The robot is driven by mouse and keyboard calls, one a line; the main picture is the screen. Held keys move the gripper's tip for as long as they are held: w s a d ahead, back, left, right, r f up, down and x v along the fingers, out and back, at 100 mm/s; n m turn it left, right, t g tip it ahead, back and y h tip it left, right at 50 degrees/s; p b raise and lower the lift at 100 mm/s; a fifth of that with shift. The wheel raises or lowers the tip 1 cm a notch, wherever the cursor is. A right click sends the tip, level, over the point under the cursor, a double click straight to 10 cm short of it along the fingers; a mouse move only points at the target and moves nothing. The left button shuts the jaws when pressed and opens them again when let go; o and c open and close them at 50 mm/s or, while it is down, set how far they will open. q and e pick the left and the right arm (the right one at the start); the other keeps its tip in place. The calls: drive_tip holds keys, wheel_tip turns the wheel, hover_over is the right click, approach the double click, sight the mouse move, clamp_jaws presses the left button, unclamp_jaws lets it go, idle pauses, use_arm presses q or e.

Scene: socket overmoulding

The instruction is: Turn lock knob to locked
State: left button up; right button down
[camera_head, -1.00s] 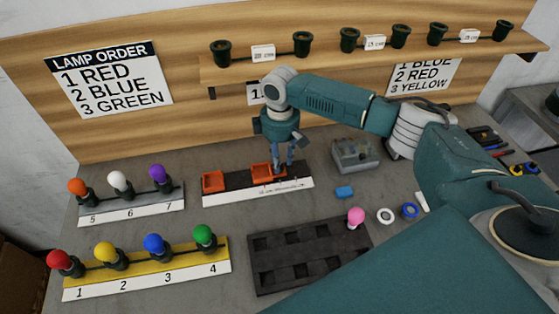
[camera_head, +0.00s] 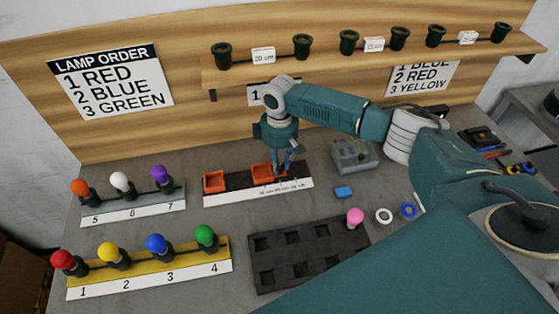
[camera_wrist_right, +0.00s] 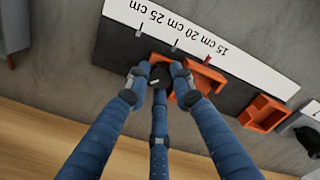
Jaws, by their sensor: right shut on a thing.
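My right gripper (camera_head: 279,168) points down over the black-and-white fixture (camera_head: 219,197) marked with centimetre lengths. In the right wrist view its blue fingers (camera_wrist_right: 158,78) are shut on a small dark knob (camera_wrist_right: 160,76). The knob sits beside an orange block (camera_wrist_right: 203,80) on the fixture; this block also shows in the head view (camera_head: 261,172). A second orange block (camera_wrist_right: 263,113) sits apart from the fingers; it is at the left end in the head view (camera_head: 213,182). The knob's turn position cannot be read. My left gripper is not in view.
A dark tray (camera_head: 300,277) with recesses lies in front. Lamp racks (camera_head: 150,279) stand at the left. A shelf (camera_head: 375,57) with dark sockets is behind.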

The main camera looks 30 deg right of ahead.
drive_tip(key=shift+m, duration=0.3)
drive_tip(key=shift+s, duration=0.1)
drive_tip(key=c, duration=1.8)
unclamp_jaws()
drive_tip(key=shift+d, duration=0.1)
drive_tip(key=shift+o, duration=0.2)
